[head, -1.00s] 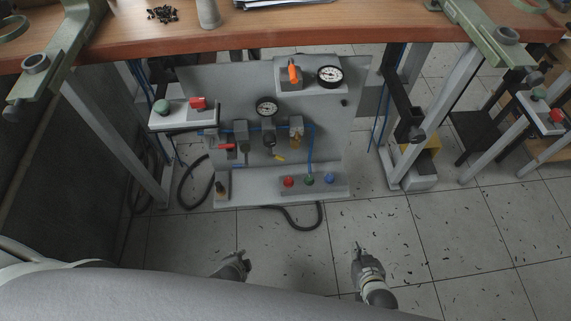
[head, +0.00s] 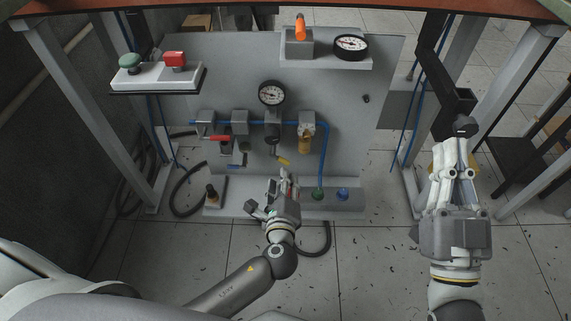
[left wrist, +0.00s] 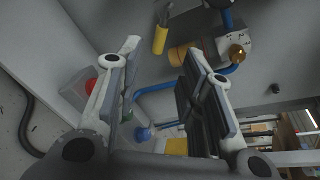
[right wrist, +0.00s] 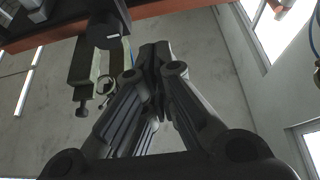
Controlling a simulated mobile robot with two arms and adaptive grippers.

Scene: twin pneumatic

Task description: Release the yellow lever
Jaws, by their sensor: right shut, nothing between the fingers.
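The yellow lever (head: 283,161) is a small yellow handle low on the grey pneumatic panel, under the regulator gauge. In the left wrist view the yellow lever (left wrist: 160,40) hangs beyond the fingertips, near the left finger's tip. My left gripper (head: 287,178) is just below the lever in the head view. In the left wrist view my left gripper (left wrist: 161,50) is open with nothing between its fingers. My right gripper (head: 458,152) is raised at the right, by the dark bracket on the table leg. In the right wrist view my right gripper (right wrist: 155,48) is shut and empty.
Blue tubing, a red lever (head: 221,141), a gauge (head: 271,95) and an amber filter bowl (head: 306,143) surround the lever. Green (head: 318,194) and blue (head: 342,195) buttons sit below.

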